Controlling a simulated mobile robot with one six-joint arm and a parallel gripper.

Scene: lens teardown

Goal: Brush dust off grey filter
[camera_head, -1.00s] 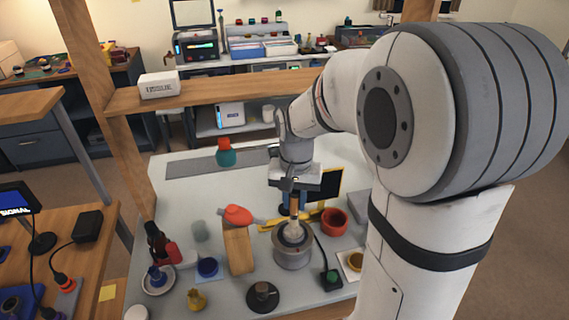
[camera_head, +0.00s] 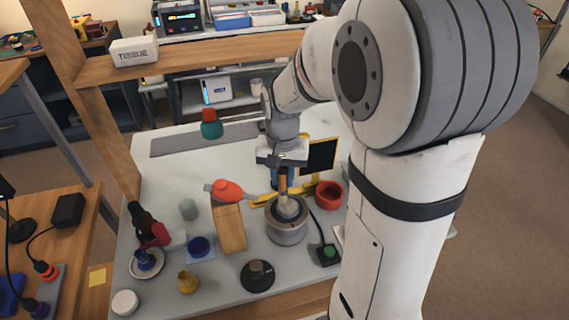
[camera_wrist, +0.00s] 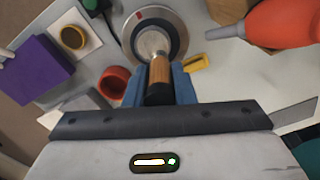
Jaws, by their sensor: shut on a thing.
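My gripper (camera_head: 283,174) is shut on a brush and points down over the bench. The brush (camera_wrist: 160,72) has a wooden handle and pale bristles; its handle also shows in the head view (camera_head: 283,185). The bristle end is over the top of a round grey piece (camera_wrist: 174,42), which appears to be the grey filter, on a grey cylindrical stand (camera_head: 287,233). A red mark shows on its rim in the wrist view. The bristles appear at or just above its face; contact is unclear. I cannot make out any dust.
A red blower (camera_head: 228,191) and wooden block (camera_head: 231,228) stand left of the stand. A red cup (camera_head: 330,195) is at its right, a black round piece (camera_head: 257,276) in front. A purple box (camera_wrist: 35,70) shows in the wrist view. The bench's left front is partly clear.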

